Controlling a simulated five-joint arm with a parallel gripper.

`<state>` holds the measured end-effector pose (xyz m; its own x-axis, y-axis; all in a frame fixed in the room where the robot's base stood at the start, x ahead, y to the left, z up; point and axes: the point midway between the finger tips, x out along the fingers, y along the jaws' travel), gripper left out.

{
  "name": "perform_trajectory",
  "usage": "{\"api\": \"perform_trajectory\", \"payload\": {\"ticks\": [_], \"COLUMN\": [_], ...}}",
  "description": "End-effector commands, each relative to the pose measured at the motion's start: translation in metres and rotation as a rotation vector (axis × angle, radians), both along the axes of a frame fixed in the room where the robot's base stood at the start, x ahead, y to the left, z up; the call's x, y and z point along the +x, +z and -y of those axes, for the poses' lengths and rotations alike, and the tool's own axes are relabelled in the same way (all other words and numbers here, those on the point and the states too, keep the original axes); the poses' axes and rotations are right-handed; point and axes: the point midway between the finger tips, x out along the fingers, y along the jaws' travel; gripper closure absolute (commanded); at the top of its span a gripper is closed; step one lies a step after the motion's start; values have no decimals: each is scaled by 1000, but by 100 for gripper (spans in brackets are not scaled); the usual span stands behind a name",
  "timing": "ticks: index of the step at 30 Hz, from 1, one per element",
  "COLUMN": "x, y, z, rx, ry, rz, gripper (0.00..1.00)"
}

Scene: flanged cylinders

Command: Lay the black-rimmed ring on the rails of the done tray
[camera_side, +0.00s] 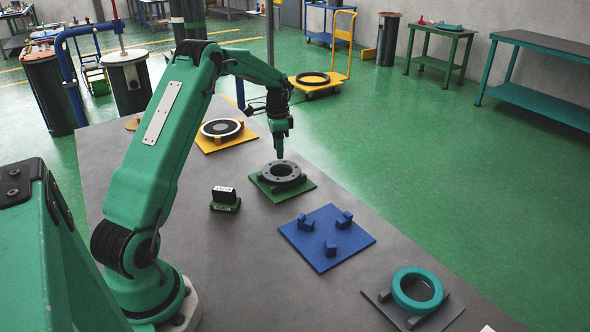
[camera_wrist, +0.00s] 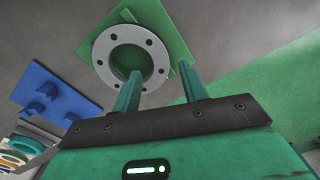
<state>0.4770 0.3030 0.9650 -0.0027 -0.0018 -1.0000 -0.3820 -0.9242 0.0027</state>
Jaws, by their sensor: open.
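My gripper (camera_side: 280,155) points down just above the back of a dark grey flanged ring (camera_side: 283,182), which lies on a green plate (camera_side: 302,188). In the wrist view the fingers (camera_wrist: 160,70) are apart and empty. One finger overlaps the ring's lower edge (camera_wrist: 105,50) and the other shows just outside its right side; I cannot tell whether they touch it. A ring with a dark face and pale bands (camera_side: 221,128) rests on a yellow plate (camera_side: 212,146) farther back. A blue plate (camera_side: 325,258) carries three upright blocks and no ring. I cannot tell which plate is the done tray.
A teal ring (camera_side: 401,294) sits on a grey plate (camera_side: 378,292) at the front right. A small block with an unreadable label (camera_side: 225,200) stands left of the green plate. The grey tabletop (camera_side: 250,260) is clear between the plates.

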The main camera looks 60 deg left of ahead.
Motion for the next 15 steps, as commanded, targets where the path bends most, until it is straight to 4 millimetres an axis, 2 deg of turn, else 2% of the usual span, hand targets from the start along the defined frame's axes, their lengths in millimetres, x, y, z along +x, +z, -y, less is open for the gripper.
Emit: {"api": "perform_trajectory", "payload": {"ticks": [9, 15], "x": [0, 0], "y": [52, 73], "z": [0, 0], "rx": [1, 0], "ry": [0, 0], "rz": [1, 0], "gripper": [57, 57]}}
